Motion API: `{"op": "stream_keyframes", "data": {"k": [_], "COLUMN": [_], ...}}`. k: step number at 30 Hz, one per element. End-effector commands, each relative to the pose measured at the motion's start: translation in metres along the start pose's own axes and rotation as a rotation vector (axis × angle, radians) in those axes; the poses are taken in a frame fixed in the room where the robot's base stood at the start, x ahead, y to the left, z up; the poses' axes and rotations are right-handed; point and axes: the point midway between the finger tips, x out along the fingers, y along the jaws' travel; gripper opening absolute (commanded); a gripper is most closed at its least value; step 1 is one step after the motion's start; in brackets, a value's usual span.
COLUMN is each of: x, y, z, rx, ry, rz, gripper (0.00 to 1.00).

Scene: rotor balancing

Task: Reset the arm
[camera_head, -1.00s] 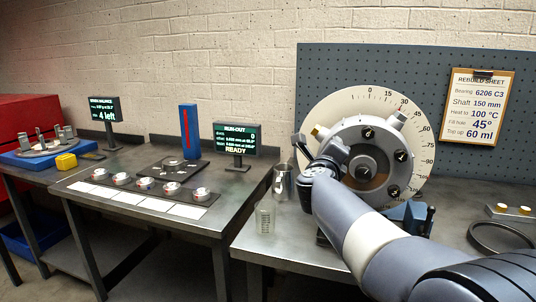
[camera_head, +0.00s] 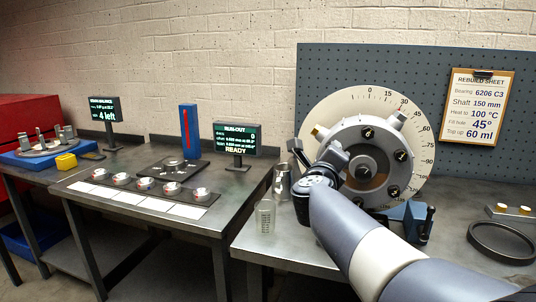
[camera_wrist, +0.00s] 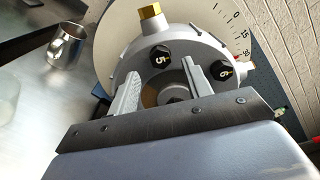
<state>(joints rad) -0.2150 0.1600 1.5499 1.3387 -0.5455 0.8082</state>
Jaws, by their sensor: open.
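My gripper (camera_wrist: 161,90) is open in the wrist view. Its two fingers stand apart in front of the grey round housing (camera_wrist: 205,55), with nothing seen between them but the housing's face behind. In the head view my gripper (camera_head: 333,155) is at the left of the housing (camera_head: 385,140), and my arm comes in from the lower right. The housing has numbered black plugs and a brass fitting on its rim. It sits before a pale dial (camera_head: 345,105) with degree marks. I cannot tell whether the fingers touch the housing.
A metal jug (camera_head: 282,182) and a clear beaker (camera_head: 265,216) stand left of my gripper. The left bench holds several silver rings on a dark strip (camera_head: 150,187), a run-out screen (camera_head: 237,140) and a blue block (camera_head: 188,130).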

Motion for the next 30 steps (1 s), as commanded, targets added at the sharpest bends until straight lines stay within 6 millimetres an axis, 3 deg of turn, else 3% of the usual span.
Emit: {"op": "stream_keyframes", "data": {"k": [7, 30], "x": [0.046, 0.041], "y": [0.000, -0.002], "z": [-0.001, 0.001], "rx": [-0.002, -0.944], "ry": [0.002, -0.001], "rz": [0.000, 0.002], "gripper": [0.47, 0.47]}}
